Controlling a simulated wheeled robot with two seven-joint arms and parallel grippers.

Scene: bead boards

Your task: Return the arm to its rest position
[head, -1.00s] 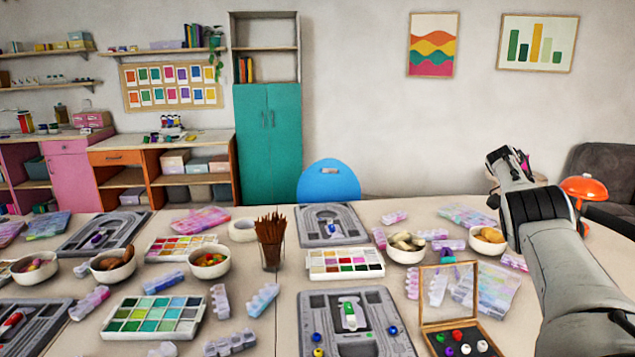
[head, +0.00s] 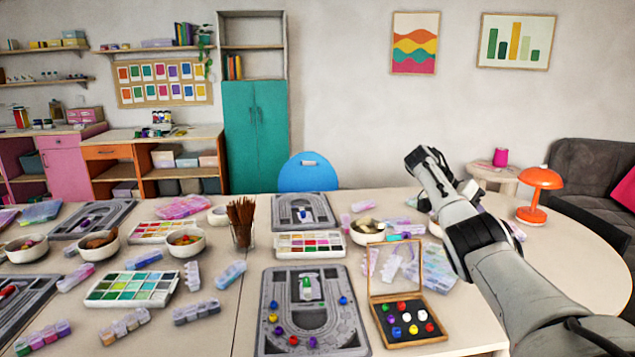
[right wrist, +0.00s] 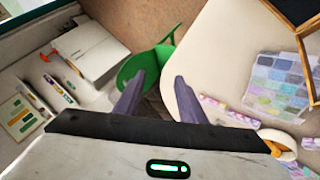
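My right arm (head: 480,240) comes in from the lower right in the head view and is raised above the right side of the table. Its gripper cannot be made out clearly there. In the right wrist view my right gripper (right wrist: 158,88) has its two dark fingers apart with nothing between them. A green chair (right wrist: 150,62) and the floor show beyond the fingers, next to the table edge. My left arm and gripper are not in view.
The table carries a grey bead board (head: 268,335), an open wooden box (head: 408,340) of coloured beads, bowls, bead trays and a cup of brown sticks (head: 241,222). An orange lamp (head: 540,180) stands to the right of my arm. The table's right end is mostly clear.

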